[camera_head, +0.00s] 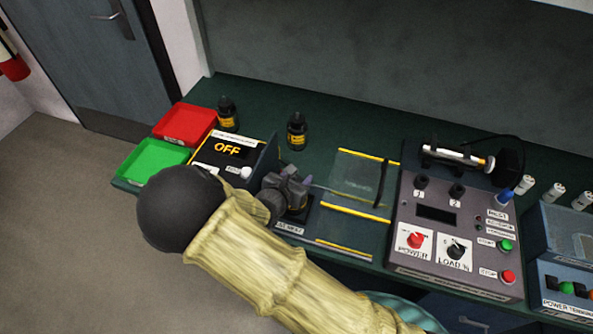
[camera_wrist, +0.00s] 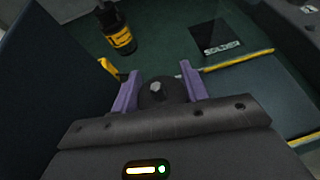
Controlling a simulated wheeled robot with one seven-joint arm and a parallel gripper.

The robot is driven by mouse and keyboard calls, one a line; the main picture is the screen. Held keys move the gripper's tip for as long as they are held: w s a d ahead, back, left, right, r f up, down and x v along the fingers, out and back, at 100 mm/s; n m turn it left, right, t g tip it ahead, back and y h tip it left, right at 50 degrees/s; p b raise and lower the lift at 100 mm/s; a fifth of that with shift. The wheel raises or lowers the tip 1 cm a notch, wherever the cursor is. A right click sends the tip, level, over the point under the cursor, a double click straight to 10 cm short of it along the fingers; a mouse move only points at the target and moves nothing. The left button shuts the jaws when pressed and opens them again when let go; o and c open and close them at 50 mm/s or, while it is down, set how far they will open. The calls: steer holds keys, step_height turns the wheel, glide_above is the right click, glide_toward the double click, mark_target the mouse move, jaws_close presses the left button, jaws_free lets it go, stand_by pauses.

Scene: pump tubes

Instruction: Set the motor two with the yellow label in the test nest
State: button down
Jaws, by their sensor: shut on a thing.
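My gripper (camera_head: 291,190) is above a black nest block (camera_head: 298,222) with a partly hidden white label plate at its front. In the wrist view its two purple fingers (camera_wrist: 158,92) are shut on a dark round motor (camera_wrist: 157,94) with a pale shaft tip facing the camera. The motor's label is hidden, and I cannot tell whether it is seated in the nest. Two other black motors with yellow labels stand upright behind: one near the red tray (camera_head: 227,112), one further right (camera_head: 297,132), and one such motor shows in the wrist view (camera_wrist: 118,32).
A red tray (camera_head: 207,109) and a green tray (camera_head: 127,176) are at the left. A panel reading OFF (camera_head: 228,150) and an upright dark plate (camera_head: 267,158) stand close left of my gripper. A yellow-striped mat (camera_head: 352,176) and a control box (camera_head: 440,186) are at the right.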

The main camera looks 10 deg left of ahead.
steer(key=shift+w, duration=0.1)
steer(key=c, duration=1.2)
jaws_free()
steer(key=shift+f, duration=0.2)
steer(key=o, duration=0.5)
steer(key=shift+r, duration=0.1)
steer(key=shift+c, duration=0.2)
steer(key=shift+r, duration=0.15)
steer(key=v, duration=1.2)
steer(key=shift+b, duration=0.35)
